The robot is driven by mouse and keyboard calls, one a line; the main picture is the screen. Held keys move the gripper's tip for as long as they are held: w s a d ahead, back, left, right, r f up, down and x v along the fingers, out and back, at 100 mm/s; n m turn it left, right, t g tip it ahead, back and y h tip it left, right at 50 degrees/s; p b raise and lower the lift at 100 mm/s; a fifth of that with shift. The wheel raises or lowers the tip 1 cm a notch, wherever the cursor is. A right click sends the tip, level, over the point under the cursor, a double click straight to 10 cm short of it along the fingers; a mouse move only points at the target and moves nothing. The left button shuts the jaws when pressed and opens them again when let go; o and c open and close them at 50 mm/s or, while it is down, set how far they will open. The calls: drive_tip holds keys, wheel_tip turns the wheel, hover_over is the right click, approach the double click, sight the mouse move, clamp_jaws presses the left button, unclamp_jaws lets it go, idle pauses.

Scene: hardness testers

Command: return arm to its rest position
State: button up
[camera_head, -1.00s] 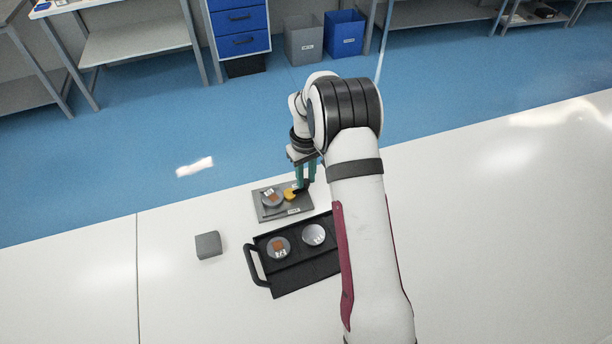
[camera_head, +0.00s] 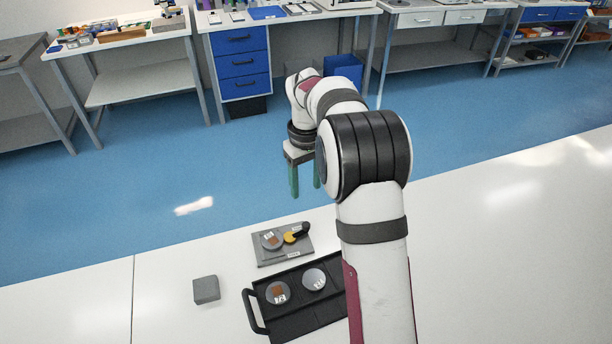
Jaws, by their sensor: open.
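My gripper (camera_head: 306,193) points down with its two green fingers apart and nothing between them. In the picture it is above and beyond the grey plate (camera_head: 266,259) on the white table, clear of the things there. My arm (camera_head: 375,270) reaches up from the lower right, and its links hide part of the table and the right end of the black tray.
The black tray (camera_head: 300,323) with a handle holds two round pieces (camera_head: 277,292). A grey block (camera_head: 206,289) lies left. Benches and blue drawers (camera_head: 240,65) stand across the blue floor.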

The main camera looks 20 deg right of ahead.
wheel_tip(320, 180, up, 3)
drive_tip(key=shift+f, duration=0.2)
drive_tip(key=s+a+r+m+y, duration=0.1)
drive_tip(key=s+a+r+m, duration=0.15)
drive_tip(key=s, duration=0.55)
drive_tip(key=s+a+r+m, duration=0.1)
drive_tip(key=s+a+r, duration=0.3)
drive_tip(key=s, duration=0.5)
drive_tip(key=s+a+f+m, duration=0.2)
drive_tip(key=s, duration=0.6)
drive_tip(key=s+a+f+m, duration=0.2)
drive_tip(key=s, duration=0.7)
drive_tip(key=shift+a+f+y, duration=0.15)
drive_tip(key=shift+f+y, duration=0.05)
drive_tip(key=shift+y, duration=0.2)
